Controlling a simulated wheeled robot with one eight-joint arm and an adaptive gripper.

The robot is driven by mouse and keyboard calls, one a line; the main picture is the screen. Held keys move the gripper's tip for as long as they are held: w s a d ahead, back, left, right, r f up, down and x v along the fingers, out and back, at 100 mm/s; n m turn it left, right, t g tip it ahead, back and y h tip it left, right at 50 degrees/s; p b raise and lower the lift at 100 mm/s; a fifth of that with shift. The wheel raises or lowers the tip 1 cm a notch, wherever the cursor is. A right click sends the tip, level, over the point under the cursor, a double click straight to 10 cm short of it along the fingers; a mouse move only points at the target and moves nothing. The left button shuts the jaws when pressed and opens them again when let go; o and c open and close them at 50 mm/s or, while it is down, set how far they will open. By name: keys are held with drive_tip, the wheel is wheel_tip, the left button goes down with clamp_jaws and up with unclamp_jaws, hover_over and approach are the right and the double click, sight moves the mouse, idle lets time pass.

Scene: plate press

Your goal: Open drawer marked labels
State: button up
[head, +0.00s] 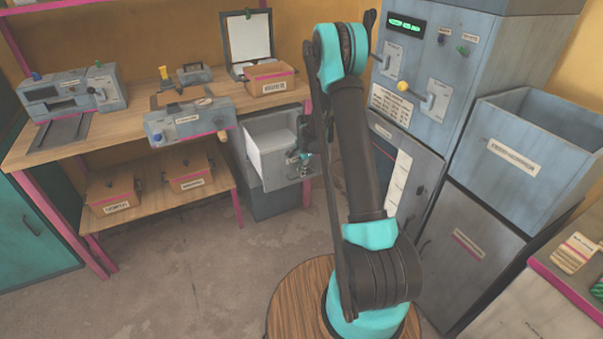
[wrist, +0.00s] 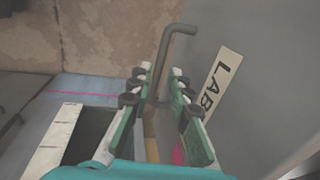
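The drawer (head: 256,174) is a grey box under the right end of the wooden bench. It stands pulled out, with white contents showing inside. In the wrist view its grey front (wrist: 245,60) carries a white label (wrist: 221,82) reading "LAB", the rest hidden behind a finger. A bent dark bar handle (wrist: 166,55) runs down between the fingertips. My gripper (wrist: 160,80) is at the handle, its two fingers apart with gaps seen beside the bar. In the head view my gripper (head: 303,156) is at the drawer's right side, partly hidden by my arm.
A grey cabinet with levers (head: 424,100) stands close on the right, beside a grey bin (head: 515,140). The bench (head: 130,132) holds machines and a labelled box (head: 270,80). Boxes sit on the lower shelf (head: 150,205). The floor (head: 190,265) at front left is clear.

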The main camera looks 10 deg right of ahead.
wheel_tip(320, 180, up, 10)
drive_tip(key=s, duration=0.1)
drive_tip(key=shift+s+d, duration=0.3)
drive_tip(key=shift+s, duration=0.1)
drive_tip(key=shift+f, duration=0.1)
drive_tip(key=s+d+r+n, duration=0.1)
drive_tip(key=s+r+n, duration=0.3)
drive_tip(key=s+r, duration=0.45)
drive_tip(key=s+d+n+t, duration=0.2)
drive_tip(key=s+n, duration=0.8)
drive_tip(key=s, duration=1.8)
drive_tip(key=shift+s+f+h, duration=0.3)
drive_tip(key=shift+h, duration=0.1)
